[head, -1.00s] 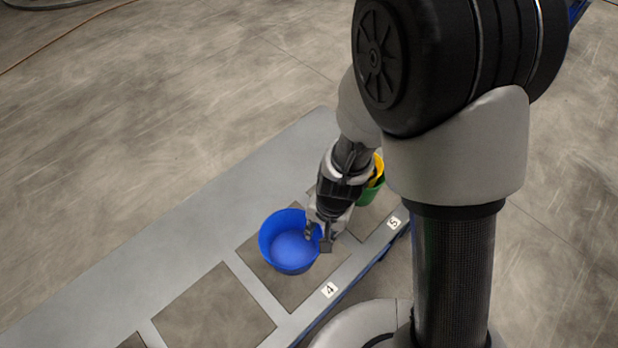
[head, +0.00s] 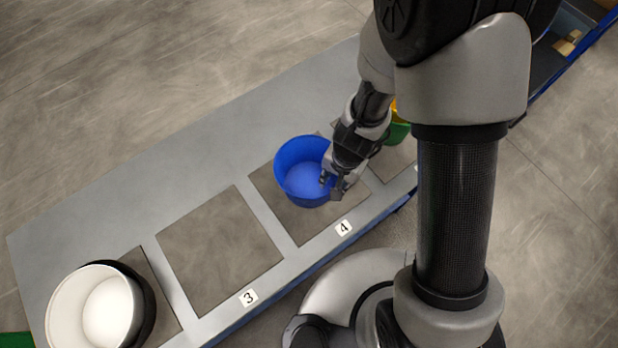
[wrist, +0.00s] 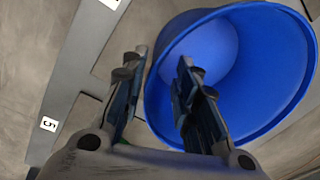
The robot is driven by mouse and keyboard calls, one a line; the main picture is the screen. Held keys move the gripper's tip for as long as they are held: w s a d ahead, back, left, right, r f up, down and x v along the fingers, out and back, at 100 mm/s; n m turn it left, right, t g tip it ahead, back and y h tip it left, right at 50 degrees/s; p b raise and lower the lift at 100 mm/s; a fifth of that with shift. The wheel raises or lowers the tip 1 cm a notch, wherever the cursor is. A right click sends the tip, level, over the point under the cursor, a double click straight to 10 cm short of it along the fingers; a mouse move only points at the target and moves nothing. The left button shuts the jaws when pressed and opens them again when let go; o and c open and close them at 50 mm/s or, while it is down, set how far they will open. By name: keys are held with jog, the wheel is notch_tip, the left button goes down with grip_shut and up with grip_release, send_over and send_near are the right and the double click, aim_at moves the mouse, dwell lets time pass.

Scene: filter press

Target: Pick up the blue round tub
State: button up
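The blue round tub (head: 298,172) stands upright and open on the brown square by tag 4 on the grey bench. My gripper (head: 331,184) is at the tub's right-hand wall, pointing down. In the wrist view, the gripper (wrist: 160,72) is open, with a clear gap between its fingers. One finger overlaps the inside of the tub (wrist: 268,60) and the other is outside the rim, so the fingers straddle the wall. I cannot tell whether either finger touches it. The tub looks empty.
A green tub (head: 398,133) with yellow in it stands just beyond my gripper, partly hidden by my arm. A white-lined black tub (head: 145,300) is at lower left. The square by tag 3 (head: 220,250) is empty. The grey bench (head: 200,135) is clear behind the tubs.

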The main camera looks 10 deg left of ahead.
notch_tip(320, 180, down, 5)
jog(key=b, duration=0.4)
jog(key=shift+s, duration=0.1)
jog(key=shift+c, duration=0.4)
grip_shut()
